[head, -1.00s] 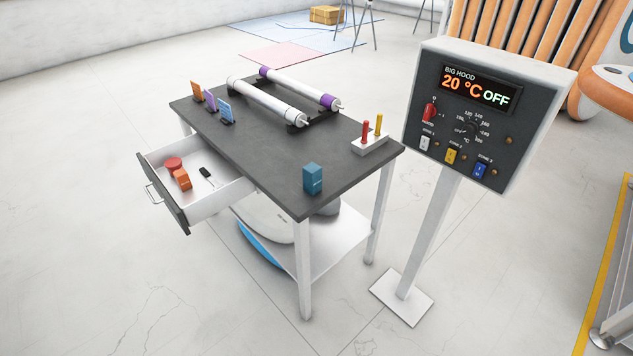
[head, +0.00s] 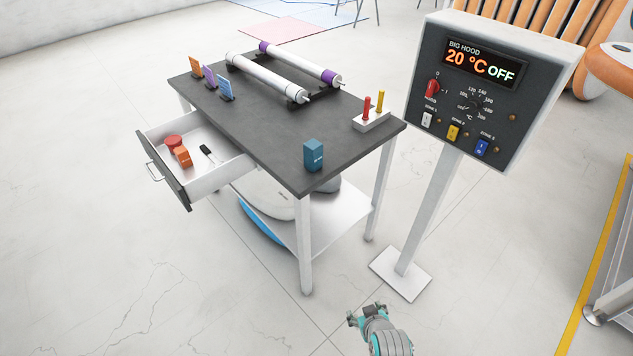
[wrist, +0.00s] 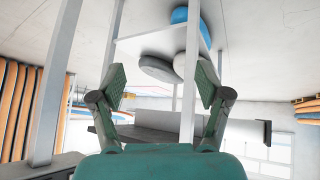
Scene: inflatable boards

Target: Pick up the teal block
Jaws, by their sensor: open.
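The teal block (head: 314,155) stands upright on the dark table top (head: 270,140), near its front corner. My gripper (head: 366,312) shows at the bottom of the head view, in front of the table and lower than its top in the picture, apart from the block. In the wrist view my gripper (wrist: 162,85) has its two fingers spread wide with nothing between them. The wrist view looks toward the table's legs and lower shelf (wrist: 150,45). I cannot make out the teal block there.
An open drawer (head: 193,180) with red and orange items juts out left. A white holder (head: 371,122) with red and yellow pegs stands right of the block. Rollers (head: 270,77) lie at the back. A control panel on a post (head: 425,215) stands close on the right.

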